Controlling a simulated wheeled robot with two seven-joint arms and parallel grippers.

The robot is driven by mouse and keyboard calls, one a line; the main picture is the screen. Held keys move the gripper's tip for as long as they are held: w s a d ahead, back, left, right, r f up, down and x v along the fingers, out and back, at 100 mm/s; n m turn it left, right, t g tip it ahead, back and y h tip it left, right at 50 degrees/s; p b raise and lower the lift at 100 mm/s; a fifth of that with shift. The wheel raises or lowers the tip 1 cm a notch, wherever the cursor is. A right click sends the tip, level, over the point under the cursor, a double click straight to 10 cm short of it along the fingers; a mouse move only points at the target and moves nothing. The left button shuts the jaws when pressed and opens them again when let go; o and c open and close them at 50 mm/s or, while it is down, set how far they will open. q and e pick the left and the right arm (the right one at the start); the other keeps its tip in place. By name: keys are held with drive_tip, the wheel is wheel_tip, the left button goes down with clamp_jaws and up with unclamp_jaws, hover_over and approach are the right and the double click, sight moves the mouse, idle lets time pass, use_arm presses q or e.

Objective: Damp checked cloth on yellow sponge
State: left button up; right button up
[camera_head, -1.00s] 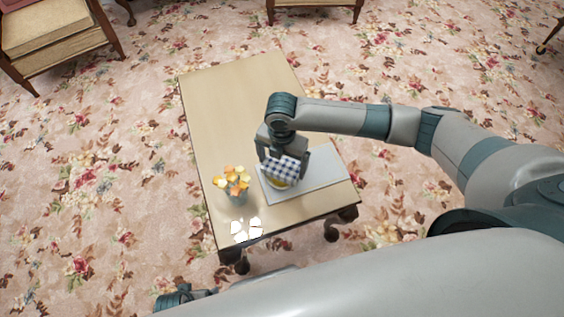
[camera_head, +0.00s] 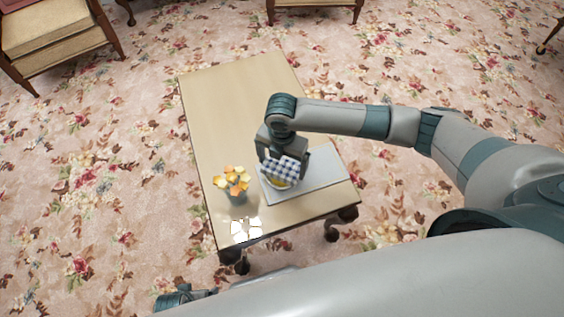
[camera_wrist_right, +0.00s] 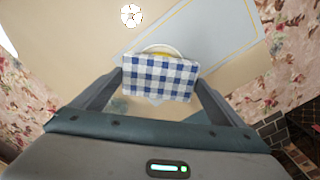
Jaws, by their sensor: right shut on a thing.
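The blue-and-white checked cloth (camera_head: 285,168) is held in my right gripper (camera_head: 282,165), low over the board on the table. It also shows in the right wrist view (camera_wrist_right: 160,78), filling the space between the two fingers. A yellow thing, which looks like the sponge (camera_head: 279,184), shows just below the cloth. In the right wrist view, a yellow strip of the sponge (camera_wrist_right: 162,51) shows behind the cloth inside a pale round rim. The cloth hides most of it, and I cannot tell whether they touch. Part of my left gripper (camera_head: 182,298) shows at the bottom left, its jaws unclear.
A pale rectangular board (camera_head: 320,173) lies on the wooden table (camera_head: 232,100). A small vase of orange and yellow flowers (camera_head: 233,182) stands left of the cloth. Bright glare lies near the table's front edge. The far half of the table is clear.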

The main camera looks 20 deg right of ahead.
drive_tip(key=shift+f, duration=0.35)
idle(0.3)
drive_tip(key=shift+s+f+p, duration=0.15)
drive_tip(key=shift+p, duration=0.15)
idle(2.7)
